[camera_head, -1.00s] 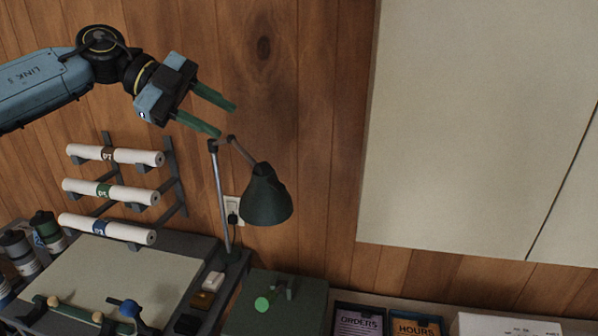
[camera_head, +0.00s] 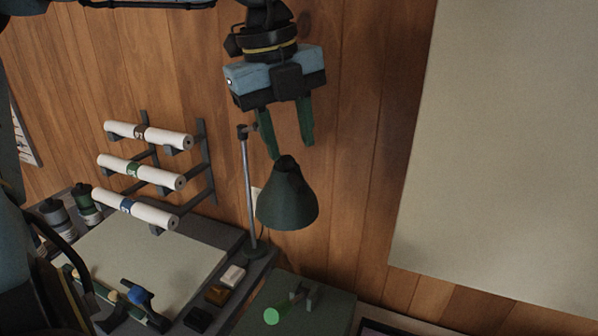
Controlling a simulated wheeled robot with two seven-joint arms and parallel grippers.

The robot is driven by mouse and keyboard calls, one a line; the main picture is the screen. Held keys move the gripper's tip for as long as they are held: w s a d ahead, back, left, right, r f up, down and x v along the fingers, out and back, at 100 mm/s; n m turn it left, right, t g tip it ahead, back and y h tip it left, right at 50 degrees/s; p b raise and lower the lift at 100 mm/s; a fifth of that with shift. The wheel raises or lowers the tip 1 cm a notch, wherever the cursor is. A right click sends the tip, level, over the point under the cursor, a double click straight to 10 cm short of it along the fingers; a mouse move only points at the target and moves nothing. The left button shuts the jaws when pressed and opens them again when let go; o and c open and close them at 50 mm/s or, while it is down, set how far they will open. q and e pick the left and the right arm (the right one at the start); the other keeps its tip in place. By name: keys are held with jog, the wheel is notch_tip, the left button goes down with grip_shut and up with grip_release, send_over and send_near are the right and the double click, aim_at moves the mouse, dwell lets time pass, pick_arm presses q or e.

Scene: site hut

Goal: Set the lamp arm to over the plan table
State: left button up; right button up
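The desk lamp has a dark green cone shade (camera_head: 287,203) hanging below my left gripper, and a grey post (camera_head: 249,190) standing at its left. The lamp's upper arm is mostly hidden behind the gripper's left finger. My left gripper (camera_head: 291,150) points down with its two green fingers apart, just above the shade's top. I cannot tell whether a finger touches the lamp. The plan table (camera_head: 205,236) with a pale sheet is at lower left, and the shade hangs to the right of it. My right gripper is not in view.
Rolled plans (camera_head: 148,135) lie on a wall rack behind the table. Bottles (camera_head: 57,217), small blocks (camera_head: 233,274) and a blue-knobbed item (camera_head: 137,294) stand around the sheet.

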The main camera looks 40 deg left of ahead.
aim_at(300, 183)
pick_arm(q)
jog(key=f, duration=0.2)
jog(key=w+f, duration=0.1)
jog(key=f, duration=0.3)
jog(key=shift+w+d+f, duration=0.2)
jog(key=shift+d+f, duration=0.05)
jog(key=shift+f, duration=0.15)
grip_shut()
